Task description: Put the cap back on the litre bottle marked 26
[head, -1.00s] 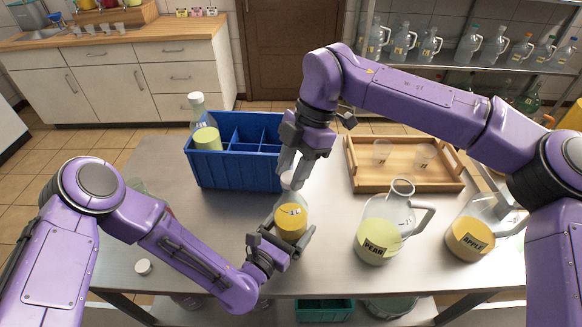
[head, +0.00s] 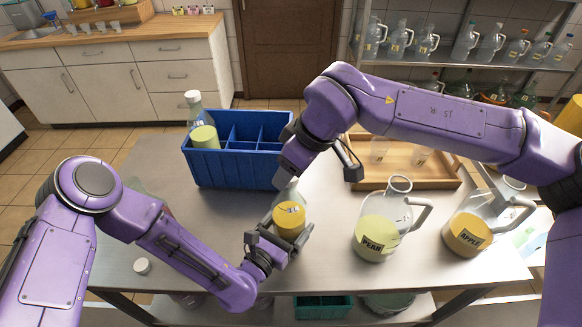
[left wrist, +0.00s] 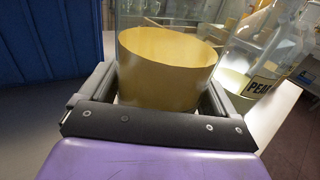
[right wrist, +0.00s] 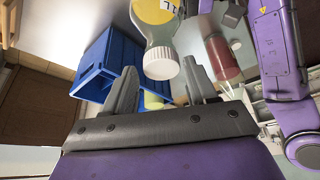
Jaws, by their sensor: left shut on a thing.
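My left gripper (head: 277,243) is shut around the lower body of a clear bottle (head: 289,218) with yellow liquid, which also shows in the left wrist view (left wrist: 165,70). The small label on it is too small to read surely. In the right wrist view a white ribbed cap (right wrist: 161,63) sits on this bottle's neck. My right gripper (right wrist: 163,86) is open, its fingers apart on either side of the line to the cap and not visibly touching it. Another white cap (head: 142,266) lies on the table at the left.
A blue divided crate (head: 232,178) holds a capped bottle (head: 203,130). A pear jug (head: 378,232) and an apple jug (head: 468,232) stand at the right. A wooden tray (head: 440,182) with cups is behind them. A red-filled bottle (right wrist: 221,58) stands near my left arm.

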